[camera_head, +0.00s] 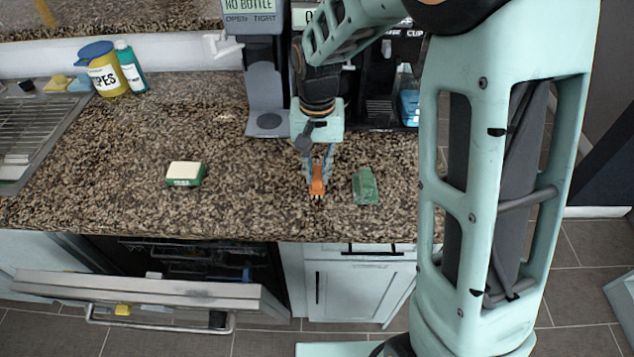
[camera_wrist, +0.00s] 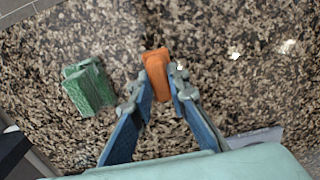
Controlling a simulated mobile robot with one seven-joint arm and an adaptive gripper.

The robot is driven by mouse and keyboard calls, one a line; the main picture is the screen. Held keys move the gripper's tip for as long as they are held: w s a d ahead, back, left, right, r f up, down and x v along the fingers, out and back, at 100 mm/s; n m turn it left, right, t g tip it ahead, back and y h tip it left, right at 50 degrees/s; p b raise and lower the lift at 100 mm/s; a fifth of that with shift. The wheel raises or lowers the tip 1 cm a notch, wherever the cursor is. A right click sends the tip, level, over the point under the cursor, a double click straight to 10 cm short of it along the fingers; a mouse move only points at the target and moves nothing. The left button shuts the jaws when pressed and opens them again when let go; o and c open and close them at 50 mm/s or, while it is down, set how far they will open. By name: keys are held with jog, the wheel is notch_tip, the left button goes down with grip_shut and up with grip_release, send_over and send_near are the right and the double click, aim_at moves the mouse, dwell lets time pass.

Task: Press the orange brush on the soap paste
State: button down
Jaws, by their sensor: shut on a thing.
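The orange brush (camera_head: 317,185) is held at my fingertips, low over the speckled counter near its front edge. In the wrist view the brush (camera_wrist: 156,68) sits between the two blue-grey fingers of my gripper (camera_wrist: 159,82). My gripper (camera_head: 318,172) points down in the head view, shut on the brush. I cannot tell whether the brush touches the counter. A small green tub with a cream top (camera_head: 185,174), which looks like the soap paste, stands to the left, apart from the brush. Its lettering is too small to read.
A green ridged block (camera_head: 365,187) lies close to the right of the brush; it also shows in the wrist view (camera_wrist: 89,87). A wipes canister (camera_head: 103,70) and teal bottle (camera_head: 131,66) stand at the back left. Machines line the back. Counter between brush and tub is clear.

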aim_at(317, 173)
jog(key=shift+r+p, duration=2.05)
jog(key=shift+r, duration=0.9)
jog(key=shift+s+f, duration=0.1)
